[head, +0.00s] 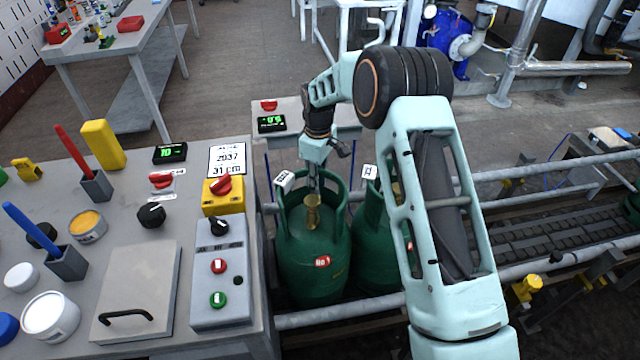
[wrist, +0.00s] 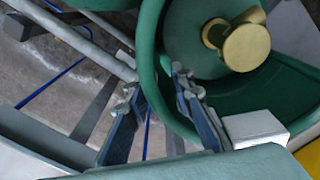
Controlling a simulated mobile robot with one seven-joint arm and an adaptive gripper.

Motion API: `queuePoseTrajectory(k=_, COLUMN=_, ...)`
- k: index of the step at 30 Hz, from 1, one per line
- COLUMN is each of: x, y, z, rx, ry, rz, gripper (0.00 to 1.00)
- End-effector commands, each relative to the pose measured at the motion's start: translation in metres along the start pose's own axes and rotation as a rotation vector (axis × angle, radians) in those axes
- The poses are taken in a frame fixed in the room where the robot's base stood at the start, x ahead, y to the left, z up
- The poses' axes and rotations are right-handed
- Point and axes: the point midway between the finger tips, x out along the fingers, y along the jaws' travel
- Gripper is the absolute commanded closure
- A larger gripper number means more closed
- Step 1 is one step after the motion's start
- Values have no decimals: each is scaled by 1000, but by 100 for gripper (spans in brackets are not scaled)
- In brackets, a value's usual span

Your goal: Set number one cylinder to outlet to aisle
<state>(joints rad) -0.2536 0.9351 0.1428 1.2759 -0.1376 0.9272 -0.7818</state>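The nearest green cylinder (head: 310,265) stands upright on the conveyor beside the grey workbench. Its brass valve (head: 312,212) shows inside the raised collar, and in the wrist view the round brass valve top (wrist: 246,47) is at upper right. A white tag (head: 284,181) sits on the collar's left side. My gripper (head: 313,182) points down at the back of this collar. In the wrist view, its two fingers (wrist: 155,90) are apart, with the green collar wall (wrist: 150,60) between them. Whether they touch it is unclear. The outlet's direction is hard to tell.
A second green cylinder (head: 372,245) stands close on the right, partly behind my arm. Conveyor rails (head: 540,255) run to the right.

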Motion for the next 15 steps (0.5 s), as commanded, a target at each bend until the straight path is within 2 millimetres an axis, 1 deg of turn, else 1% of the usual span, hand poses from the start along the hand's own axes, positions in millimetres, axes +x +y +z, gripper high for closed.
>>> queuePoseTrajectory(k=7, x=2, y=-1, z=3, rx=0, ry=-7, rz=-4, gripper=76)
queuePoseTrajectory(k=9, x=0, y=-1, z=3, rx=1, ry=-8, rz=-4, gripper=76)
queuePoseTrajectory(k=11, x=-5, y=0, z=3, rx=1, ry=-7, rz=-3, gripper=76)
queuePoseTrajectory(k=14, x=-19, y=0, z=3, rx=0, ry=-7, rz=-3, gripper=76)
queuePoseTrajectory(k=15, x=-28, y=0, z=3, rx=0, ry=-5, rz=-1, gripper=76)
